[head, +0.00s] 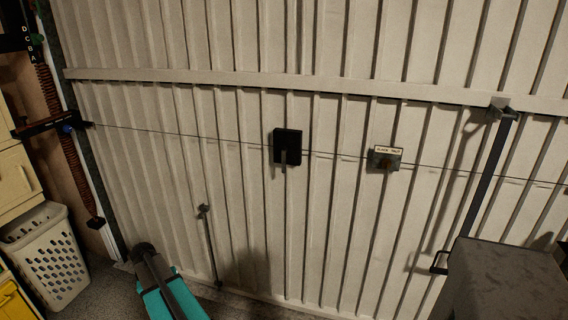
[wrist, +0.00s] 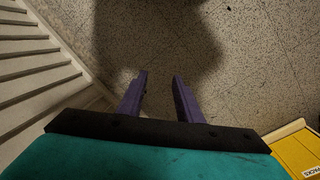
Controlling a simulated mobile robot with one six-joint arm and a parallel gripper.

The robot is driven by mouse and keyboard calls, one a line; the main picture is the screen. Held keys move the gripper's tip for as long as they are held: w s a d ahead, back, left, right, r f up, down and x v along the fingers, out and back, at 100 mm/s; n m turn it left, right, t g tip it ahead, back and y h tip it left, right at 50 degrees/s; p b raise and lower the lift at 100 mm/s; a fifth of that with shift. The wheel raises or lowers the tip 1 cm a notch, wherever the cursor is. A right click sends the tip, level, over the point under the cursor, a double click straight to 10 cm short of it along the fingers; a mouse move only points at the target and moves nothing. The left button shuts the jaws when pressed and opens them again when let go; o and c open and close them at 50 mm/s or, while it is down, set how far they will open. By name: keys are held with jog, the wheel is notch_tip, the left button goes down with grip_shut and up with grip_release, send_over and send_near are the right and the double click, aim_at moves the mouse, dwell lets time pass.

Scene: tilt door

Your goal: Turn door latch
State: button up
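The door (head: 240,205) is a large pale ribbed panel that fills most of the head view. A black square latch plate (head: 289,140) sits near its middle, with a short grey handle (head: 284,158) pointing straight down. A thin cable runs sideways from the plate across the door. My gripper (wrist: 160,76) shows in the wrist view with its two purple fingers apart and nothing between them. It points down over the speckled floor, away from the latch. The latch is not in the wrist view. The fingers are not visible in the head view.
A small labelled fitting (head: 385,158) is on the door right of the latch. A dark bar (head: 487,180) slants down at the right, above a dark grey box (head: 505,285). A white basket (head: 45,255) stands at the left. Space before the latch looks clear.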

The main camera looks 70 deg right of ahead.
jog(key=d+r+m+h, duration=0.1)
jog(key=d+r+m, duration=0.2)
jog(key=d+r, duration=0.9)
jog(key=m+h+p, duration=0.2)
jog(key=m+h, duration=0.1)
jog(key=m, duration=0.6)
send_near(283, 157)
jog(key=r, duration=0.1)
jog(key=shift+s+a+r+t, duration=0.2)
jog(key=shift+a+t, duration=0.1)
jog(key=shift+f, duration=0.1)
jog(key=shift+p+x, duration=0.6)
jog(key=shift+x, duration=6.25)
jog(key=shift+w, duration=0.1)
jog(key=shift+c, duration=0.4)
